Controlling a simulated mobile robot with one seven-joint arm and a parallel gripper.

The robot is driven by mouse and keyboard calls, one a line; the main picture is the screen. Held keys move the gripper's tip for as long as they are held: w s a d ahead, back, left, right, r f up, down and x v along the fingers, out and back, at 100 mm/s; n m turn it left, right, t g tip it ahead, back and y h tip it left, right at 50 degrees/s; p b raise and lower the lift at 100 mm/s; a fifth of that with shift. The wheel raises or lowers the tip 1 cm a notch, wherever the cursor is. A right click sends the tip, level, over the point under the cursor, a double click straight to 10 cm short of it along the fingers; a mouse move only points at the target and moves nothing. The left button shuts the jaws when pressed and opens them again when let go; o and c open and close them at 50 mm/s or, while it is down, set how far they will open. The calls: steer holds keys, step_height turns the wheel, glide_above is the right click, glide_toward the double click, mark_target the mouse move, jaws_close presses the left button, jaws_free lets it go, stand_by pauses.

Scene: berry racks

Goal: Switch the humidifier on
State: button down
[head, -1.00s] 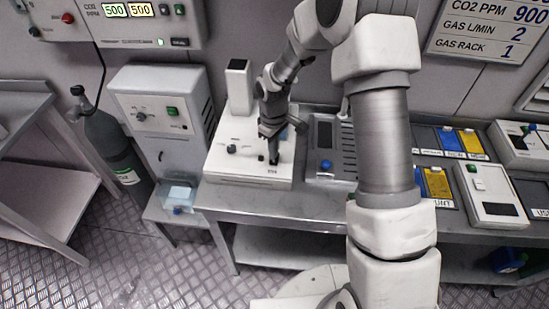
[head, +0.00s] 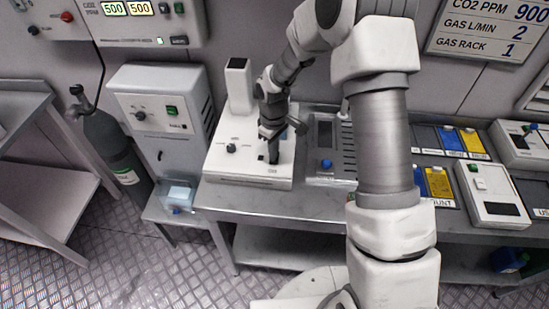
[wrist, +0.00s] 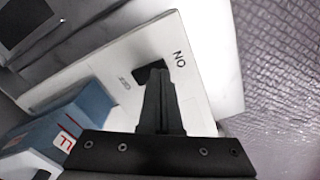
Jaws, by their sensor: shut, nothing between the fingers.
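A low white unit (head: 225,170) with a tall white column at its back stands at the left end of the steel bench; its front label is too small to read, so I cannot confirm it is the humidifier. In the wrist view its white top (wrist: 110,65) has a black switch (wrist: 148,74) between the printed words ON and OFF. My gripper (head: 273,160) is shut and empty, pointing down over the front right of this top. In the wrist view its fingertips (wrist: 158,68) overlap the switch on the ON side and partly hide it. Contact and switch position cannot be told.
A grey unit with a blue knob (head: 326,164) sits close to the right. Further right are blue and yellow trays (head: 438,182) and a white device (head: 492,195).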

steer(key=shift+f+b, duration=0.4)
steer(key=shift+f, duration=0.15)
steer(key=shift+r+p, duration=2.3)
steer(key=shift+r, duration=1.25)
